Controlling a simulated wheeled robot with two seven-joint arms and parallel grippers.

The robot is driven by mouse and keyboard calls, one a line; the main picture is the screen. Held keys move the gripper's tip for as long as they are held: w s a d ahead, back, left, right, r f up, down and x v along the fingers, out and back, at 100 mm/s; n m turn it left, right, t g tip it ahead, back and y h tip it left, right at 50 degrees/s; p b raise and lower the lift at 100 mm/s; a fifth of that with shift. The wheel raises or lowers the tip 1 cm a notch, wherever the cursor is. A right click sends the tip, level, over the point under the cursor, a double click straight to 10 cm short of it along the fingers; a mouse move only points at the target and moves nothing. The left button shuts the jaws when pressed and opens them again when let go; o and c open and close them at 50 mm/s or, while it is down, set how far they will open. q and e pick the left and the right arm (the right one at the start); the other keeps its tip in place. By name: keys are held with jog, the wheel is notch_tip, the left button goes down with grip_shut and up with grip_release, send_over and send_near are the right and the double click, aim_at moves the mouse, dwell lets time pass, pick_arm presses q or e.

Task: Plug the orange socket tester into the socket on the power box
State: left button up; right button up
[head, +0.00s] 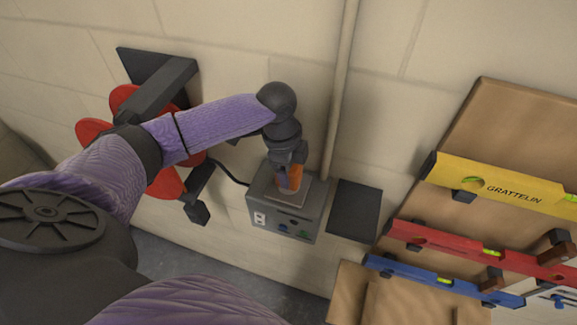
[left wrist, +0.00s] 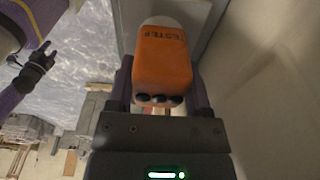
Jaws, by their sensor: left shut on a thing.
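The orange socket tester (head: 295,177) is upright in my left gripper (head: 290,165), over the socket plate (head: 299,193) on top of the grey power box (head: 262,218). In the left wrist view the tester (left wrist: 163,62) sits between the two fingers of my left gripper (left wrist: 160,95), with its lettering and dark round spots showing. The tester's lower end is hidden from me, so I cannot tell whether it touches or enters the socket. A dark shape beside a purple arm part at the left of the wrist view may be my right gripper; its jaws are unclear.
A red reel-like thing (head: 122,98) with a dark bracket is on the wall left of the box. A pipe (head: 342,85) runs down the wall behind it. A dark panel (head: 354,210) is right of the box. Yellow, red and blue levels (head: 505,187) hang farther right.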

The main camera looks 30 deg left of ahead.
pick_arm(q)
jog(key=shift+p, duration=0.4)
dwell(0.8)
jog(key=shift+p, duration=0.4)
jog(key=shift+f+b, duration=0.4)
jog(key=shift+f, duration=0.2)
jog(key=o, duration=1.2)
jog(key=r, duration=0.6)
jog(key=a+r, duration=0.1)
jog(key=r, duration=0.3)
jog(key=shift+s, duration=0.1)
